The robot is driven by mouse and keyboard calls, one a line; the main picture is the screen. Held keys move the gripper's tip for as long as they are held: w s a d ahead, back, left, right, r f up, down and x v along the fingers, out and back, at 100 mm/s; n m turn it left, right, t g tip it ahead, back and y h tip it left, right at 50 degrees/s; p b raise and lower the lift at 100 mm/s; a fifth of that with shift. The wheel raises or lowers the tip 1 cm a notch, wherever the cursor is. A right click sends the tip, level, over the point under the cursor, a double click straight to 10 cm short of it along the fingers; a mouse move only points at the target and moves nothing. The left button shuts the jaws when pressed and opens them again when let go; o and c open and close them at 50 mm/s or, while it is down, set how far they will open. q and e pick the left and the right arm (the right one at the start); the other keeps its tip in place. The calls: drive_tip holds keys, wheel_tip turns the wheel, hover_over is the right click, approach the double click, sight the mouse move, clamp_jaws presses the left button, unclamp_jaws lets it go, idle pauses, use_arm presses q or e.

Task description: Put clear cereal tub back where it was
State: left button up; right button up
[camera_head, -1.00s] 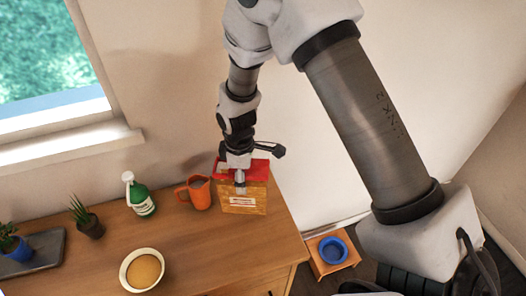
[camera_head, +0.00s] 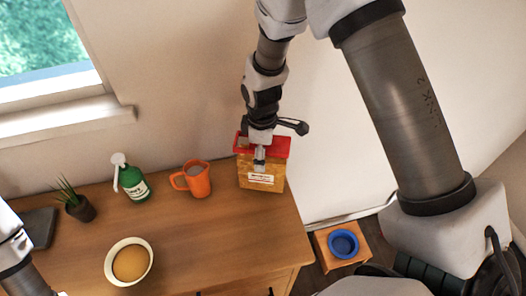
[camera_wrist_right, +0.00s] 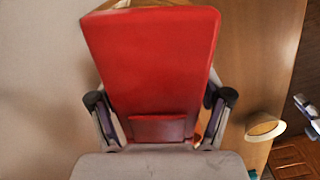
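The cereal tub (camera_head: 264,181), with amber contents, a white label and a red lid, is near the right end of the wooden counter by the wall. My right gripper (camera_head: 260,160) is at its top from above, shut on it. In the right wrist view the red lid (camera_wrist_right: 155,60) fills the middle, with a finger on each side. Whether the tub's base touches the counter is hard to tell. My left arm shows at the lower left edge of the head view; its fingertips are out of view.
An orange mug (camera_head: 197,179) stands just left of the tub on the counter (camera_head: 220,240). Further left are a green spray bottle (camera_head: 133,183), a small plant (camera_head: 77,206) and a bowl (camera_head: 129,262). A blue bowl (camera_head: 343,244) sits on a low stool right of the counter.

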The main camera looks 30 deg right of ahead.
drive_tip(key=shift+w+a, duration=0.1)
drive_tip(key=shift+w, duration=0.05)
wheel_tip(320, 180, up, 12)
drive_tip(key=shift+r+b, duration=0.1)
drive_tip(key=shift+b, duration=0.8)
